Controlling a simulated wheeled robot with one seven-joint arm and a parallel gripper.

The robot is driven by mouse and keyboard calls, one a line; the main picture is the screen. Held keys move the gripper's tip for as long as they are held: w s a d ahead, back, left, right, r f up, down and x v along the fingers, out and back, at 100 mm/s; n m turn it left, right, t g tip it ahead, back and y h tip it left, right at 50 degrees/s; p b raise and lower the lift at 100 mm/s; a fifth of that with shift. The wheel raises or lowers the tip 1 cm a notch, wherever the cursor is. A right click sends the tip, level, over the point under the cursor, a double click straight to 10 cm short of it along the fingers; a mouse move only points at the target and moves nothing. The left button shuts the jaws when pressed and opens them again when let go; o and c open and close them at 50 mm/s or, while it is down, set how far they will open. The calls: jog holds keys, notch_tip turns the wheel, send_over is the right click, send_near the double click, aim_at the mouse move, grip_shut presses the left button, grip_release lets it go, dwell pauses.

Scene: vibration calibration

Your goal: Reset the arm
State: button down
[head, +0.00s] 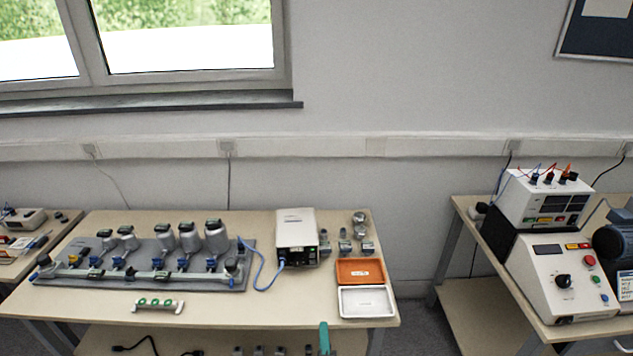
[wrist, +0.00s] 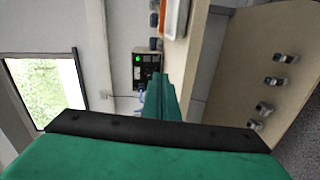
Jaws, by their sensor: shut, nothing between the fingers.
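My gripper (wrist: 160,97) is shut and empty, its green fingers together in the wrist view. In the head view, the green tip of my gripper (head: 324,338) shows at the bottom edge, in front of the table's front edge. The rest of my arm is out of that view. The tabletop (head: 225,306) lies behind the gripper, and I see no contact between them.
The table holds a grey rig (head: 60,277) with several sensors, a white instrument (head: 296,229), an orange tray (head: 360,283), a white tray (head: 365,314) and a green-buttoned strip (head: 158,305). Small sensors (wrist: 285,57) sit on the lower shelf. A second table (head: 465,290) stands right, across a gap.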

jog(key=s+f+m, duration=0.2)
jog(key=s+m, duration=0.6)
jog(key=s, duration=1.7)
jog(key=s+a+r+m, duration=0.1)
jog(key=s+r+m, duration=0.3)
jog(key=s, duration=0.4)
jog(key=s+a+r+m+g, duration=0.1)
jog(key=s+r+m, duration=0.4)
jog(key=s, duration=0.4)
jog(key=shift+s+a+r, duration=0.25)
jog(key=shift+s+r, duration=0.05)
jog(key=shift+r, duration=0.55)
jog(key=shift+s+d, duration=0.1)
jog(key=shift+d, duration=0.1)
jog(key=shift+w, duration=0.25)
jog(key=shift+s+a, duration=0.1)
jog(key=shift+s, duration=0.1)
